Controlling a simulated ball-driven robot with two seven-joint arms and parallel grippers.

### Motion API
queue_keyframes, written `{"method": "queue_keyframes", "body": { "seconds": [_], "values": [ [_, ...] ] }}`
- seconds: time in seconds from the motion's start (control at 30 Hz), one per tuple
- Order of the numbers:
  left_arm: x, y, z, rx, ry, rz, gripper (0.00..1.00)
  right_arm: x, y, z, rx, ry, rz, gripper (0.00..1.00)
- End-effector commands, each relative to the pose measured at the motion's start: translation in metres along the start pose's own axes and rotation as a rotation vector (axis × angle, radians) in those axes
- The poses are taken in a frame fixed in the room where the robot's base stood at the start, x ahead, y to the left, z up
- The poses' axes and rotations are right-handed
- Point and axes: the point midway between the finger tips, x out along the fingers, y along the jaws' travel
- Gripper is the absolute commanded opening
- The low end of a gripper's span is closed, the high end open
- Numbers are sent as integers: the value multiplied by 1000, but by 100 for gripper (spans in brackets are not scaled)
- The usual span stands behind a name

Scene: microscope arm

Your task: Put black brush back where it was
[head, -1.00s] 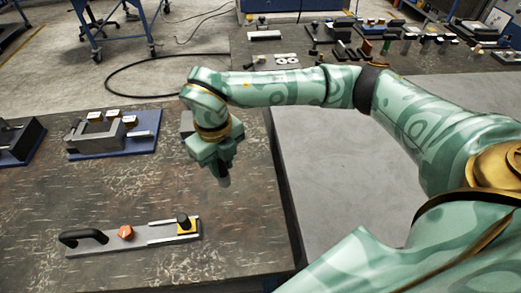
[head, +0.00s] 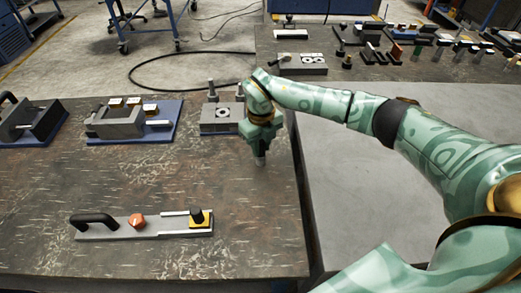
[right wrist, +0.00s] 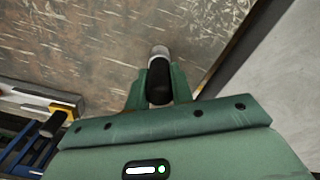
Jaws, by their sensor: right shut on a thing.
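My right gripper (head: 259,150) is above the right part of the brown worktable, pointing down. In the right wrist view its two green fingers are shut on a dark, rounded piece (right wrist: 159,86), which I take to be the black brush, with a grey end (right wrist: 160,52) sticking out past the fingertips. In the head view only a short grey tip (head: 260,161) shows below the fingers; the rest is hidden by the gripper. Whether the tip touches the table is hard to tell. My left gripper is out of view.
A grey block with posts (head: 222,115) stands just left of the gripper. A flat fixture (head: 145,226) with black handle and orange knob lies in front. Several small tools (head: 440,47) stand on the back table. The brown table's right edge (head: 303,190) is near.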

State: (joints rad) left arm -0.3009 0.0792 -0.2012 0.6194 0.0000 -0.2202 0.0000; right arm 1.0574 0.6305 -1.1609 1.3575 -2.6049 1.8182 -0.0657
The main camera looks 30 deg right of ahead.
Motion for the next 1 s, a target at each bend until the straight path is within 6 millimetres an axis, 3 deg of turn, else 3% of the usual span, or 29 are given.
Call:
{"method": "queue_keyframes", "body": {
  "seconds": [0.03, 0.1, 0.43, 0.47, 0.53, 0.83, 1.0],
  "values": [
    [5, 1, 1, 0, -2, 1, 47, 12, 0, -1, 0, 4, 1, 0],
    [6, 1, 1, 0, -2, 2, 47, 17, 1, 0, 0, 2, 2, 0],
    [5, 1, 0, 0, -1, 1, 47, 19, 0, 0, 0, 1, 0, 0],
    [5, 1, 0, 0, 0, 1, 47, 18, 0, 0, 0, 1, 0, 28],
    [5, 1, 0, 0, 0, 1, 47, 18, 0, 0, 0, 1, 0, 45],
    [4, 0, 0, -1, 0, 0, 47, 16, 0, 0, 0, 0, 0, 45],
    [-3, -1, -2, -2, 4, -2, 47, -9, -1, 0, 0, -4, -3, 45]
  ]
}}
